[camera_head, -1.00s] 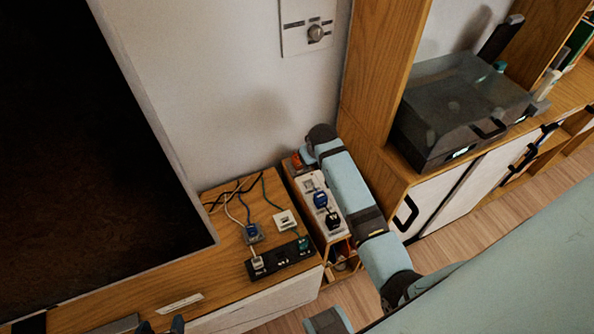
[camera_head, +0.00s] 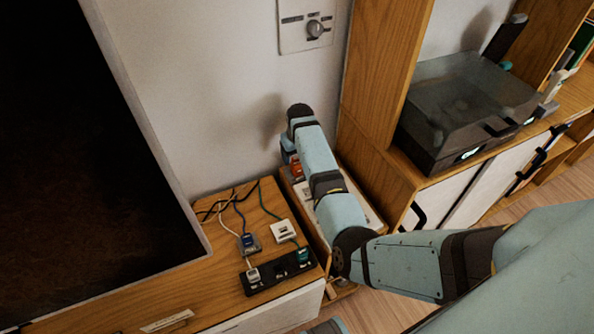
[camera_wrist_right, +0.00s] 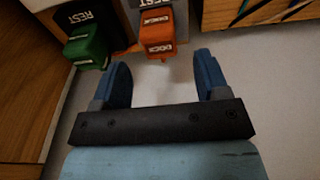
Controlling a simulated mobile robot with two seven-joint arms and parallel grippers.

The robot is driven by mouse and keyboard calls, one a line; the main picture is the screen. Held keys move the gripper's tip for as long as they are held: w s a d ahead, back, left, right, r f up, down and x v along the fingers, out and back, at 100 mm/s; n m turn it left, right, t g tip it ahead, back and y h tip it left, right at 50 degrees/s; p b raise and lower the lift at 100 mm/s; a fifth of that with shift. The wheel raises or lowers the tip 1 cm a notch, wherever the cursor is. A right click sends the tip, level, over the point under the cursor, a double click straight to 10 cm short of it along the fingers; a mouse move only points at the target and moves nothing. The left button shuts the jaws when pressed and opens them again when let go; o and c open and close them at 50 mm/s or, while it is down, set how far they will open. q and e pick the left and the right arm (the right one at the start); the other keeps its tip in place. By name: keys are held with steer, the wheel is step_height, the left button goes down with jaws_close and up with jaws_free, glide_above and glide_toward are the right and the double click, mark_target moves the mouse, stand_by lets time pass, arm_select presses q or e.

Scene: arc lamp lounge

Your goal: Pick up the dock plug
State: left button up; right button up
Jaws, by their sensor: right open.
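The dock plug is an orange block with "DOCK" lettering, upside down in the right wrist view (camera_wrist_right: 157,34). It stands in a holder marked "REST". In the head view a small orange part of it (camera_head: 297,168) shows beside my right gripper (camera_head: 290,155), which my arm partly hides. In the wrist view my right gripper (camera_wrist_right: 162,66) is open and empty. Its blue fingers point toward the plug, whose near end lies around fingertip level, closer to the left-hand finger. Contact cannot be told. My left gripper is not in view.
A green plug (camera_wrist_right: 86,45) sits in a neighbouring holder. A black socket strip (camera_head: 277,275), a blue plug (camera_head: 249,243), a white plug (camera_head: 284,232) and cables lie on the wooden cabinet. The wall is close behind; a wooden shelf post (camera_head: 378,80) stands right.

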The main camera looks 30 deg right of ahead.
mark_target(297, 163)
step_height(297, 163, down, 5)
steer(key=shift+s+f+b, duration=0.1)
steer(key=shift+f+b, duration=0.1)
steer(key=shift+b, duration=0.55)
steer(key=shift+f, duration=0.25)
steer(key=shift+c, duration=1)
steer(key=c, duration=0.9)
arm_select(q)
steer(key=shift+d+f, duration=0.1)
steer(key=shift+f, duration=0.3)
arm_select(e)
steer(key=shift+r, duration=0.1)
